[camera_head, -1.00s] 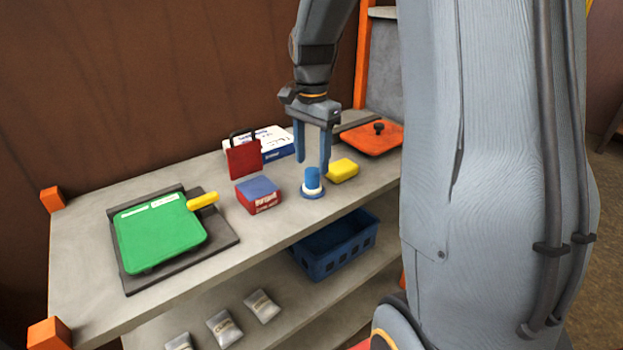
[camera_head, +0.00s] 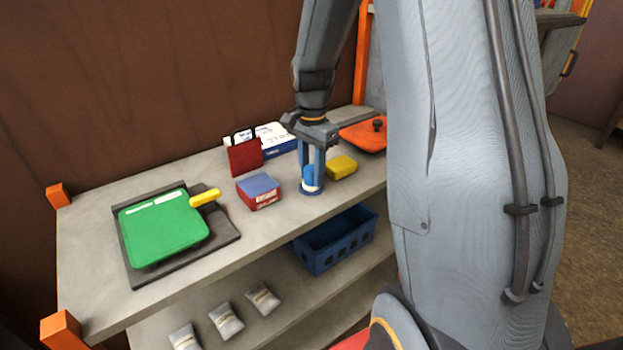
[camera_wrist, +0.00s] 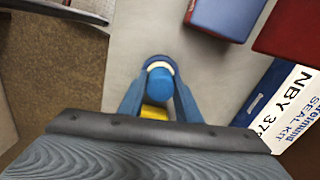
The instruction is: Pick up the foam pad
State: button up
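A yellow block (camera_head: 341,167), which looks most like the foam pad, lies on the grey top shelf. My gripper (camera_head: 311,182) points down just to its left. Its two blue fingers stand on either side of a small upright blue cylinder with a white band (camera_wrist: 160,82). Whether the fingers press on the cylinder or only surround it is unclear. In the wrist view a bit of the yellow block (camera_wrist: 154,112) shows between the fingers, nearer the wrist; the rest of it is hidden.
A red-and-blue box (camera_head: 259,191), a red bag-like item (camera_head: 245,157) and a white-and-blue seal kit box (camera_head: 275,138) stand to the left. An orange lidded item (camera_head: 362,136) is behind right. A green case (camera_head: 160,228) lies far left. A blue basket (camera_head: 335,240) is below.

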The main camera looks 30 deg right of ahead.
aim_at(312, 168)
notch_tip(312, 168, up, 10)
jog(key=b, duration=0.2)
jog(key=shift+b, duration=0.3)
dwell(0.3)
jog(key=shift+o, duration=1.3)
jog(key=shift+c, duration=0.8)
